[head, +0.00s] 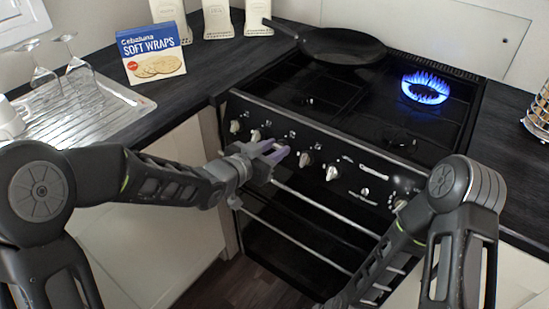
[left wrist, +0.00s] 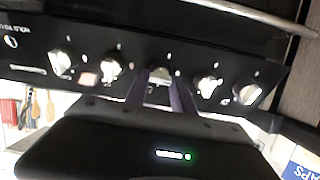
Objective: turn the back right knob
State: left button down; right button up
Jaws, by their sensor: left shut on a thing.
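The black stove's front panel (head: 345,167) carries a row of pale knobs. My left gripper (head: 277,153) reaches it from the left, its purple fingers around the third knob from the left. In the left wrist view, which is upside down, this knob (left wrist: 161,73) sits between the two fingers and the gripper is shut on it. Neighbouring knobs show to either side, such as one (head: 306,158) just right of the gripper. The back right burner (head: 425,88) burns with a blue flame. The panel marks are too small to read. My right arm leaves the head view at the bottom; its gripper is hidden.
A black pan (head: 325,45) stands on the back left of the hob. A Soft Wraps box (head: 150,55) and pale canisters (head: 217,18) stand on the left counter. Upturned glasses (head: 80,72) stand on a drainer (head: 95,125). A metal oven rail (head: 325,210) runs below the knobs.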

pick_arm(q)
jog(key=m+b, duration=0.2)
jog(key=m, duration=0.2)
jog(key=shift+a+f+h, duration=0.1)
jog(key=shift+h, duration=0.2)
jog(key=m+g+b, duration=0.1)
jog(key=m, duration=0.7)
jog(key=shift+r+m+g, duration=0.2)
jog(key=shift+m+g, duration=0.2)
jog(key=m, duration=0.5)
jog(key=shift+g, duration=0.4)
jog(key=shift+f+m, duration=0.1)
jog(key=shift+m, duration=0.2)
jog(key=c, duration=1.1)
grip_release()
jog(key=shift+p, duration=0.3)
